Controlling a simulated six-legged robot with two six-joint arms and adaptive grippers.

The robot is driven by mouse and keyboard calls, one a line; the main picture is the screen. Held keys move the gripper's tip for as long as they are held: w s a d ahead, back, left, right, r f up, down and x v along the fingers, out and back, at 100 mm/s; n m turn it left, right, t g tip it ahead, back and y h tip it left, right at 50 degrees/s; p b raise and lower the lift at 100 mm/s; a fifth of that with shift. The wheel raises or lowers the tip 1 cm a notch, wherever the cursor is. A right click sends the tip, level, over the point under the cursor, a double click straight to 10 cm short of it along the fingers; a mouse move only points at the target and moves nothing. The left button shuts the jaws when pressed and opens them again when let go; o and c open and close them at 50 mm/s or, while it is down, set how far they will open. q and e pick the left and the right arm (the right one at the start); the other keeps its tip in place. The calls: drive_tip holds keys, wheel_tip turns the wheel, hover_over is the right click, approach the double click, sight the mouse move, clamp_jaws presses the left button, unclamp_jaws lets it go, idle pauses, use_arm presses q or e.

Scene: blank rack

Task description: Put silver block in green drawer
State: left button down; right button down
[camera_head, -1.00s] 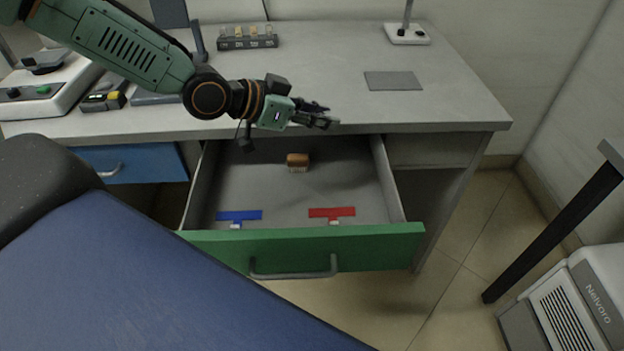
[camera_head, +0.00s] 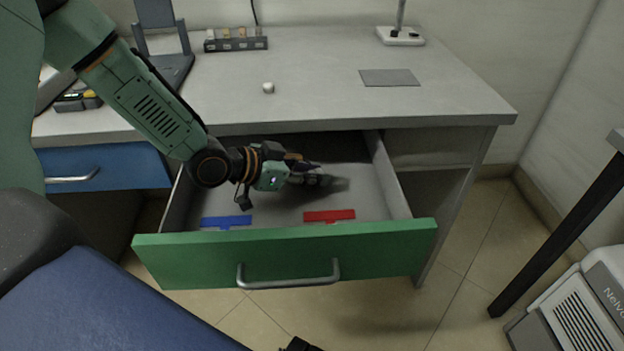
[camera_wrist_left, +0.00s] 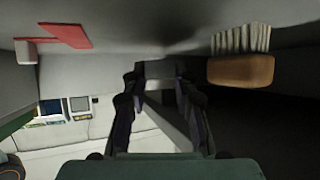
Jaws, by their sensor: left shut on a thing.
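The green drawer (camera_head: 285,258) is pulled out below the desk, with its grey inside in view. My left gripper (camera_head: 325,181) is inside the drawer's outline, over its floor, and points right. In the left wrist view, its fingers (camera_wrist_left: 157,85) are shut on a grey, silver-looking block (camera_wrist_left: 158,69) at the tips. In the head view the block is hard to make out against the dark fingers. A dark shadow lies on the drawer floor just right of the fingertips. My right gripper is not in view.
The drawer holds a red piece (camera_head: 329,215), a blue piece (camera_head: 226,221) and a wooden brush (camera_wrist_left: 241,70), mostly hidden behind my gripper in the head view. A small pale object (camera_head: 268,87) sits on the desk (camera_head: 320,75). A blue drawer (camera_head: 102,168) is shut at left.

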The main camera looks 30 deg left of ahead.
use_arm(q)
drive_tip(key=shift+a+f, duration=0.15)
drive_tip(key=shift+s, duration=0.1)
drive_tip(key=shift+f, duration=0.5)
drive_tip(key=c, duration=1.1)
unclamp_jaws()
drive_tip(key=shift+o, duration=0.2)
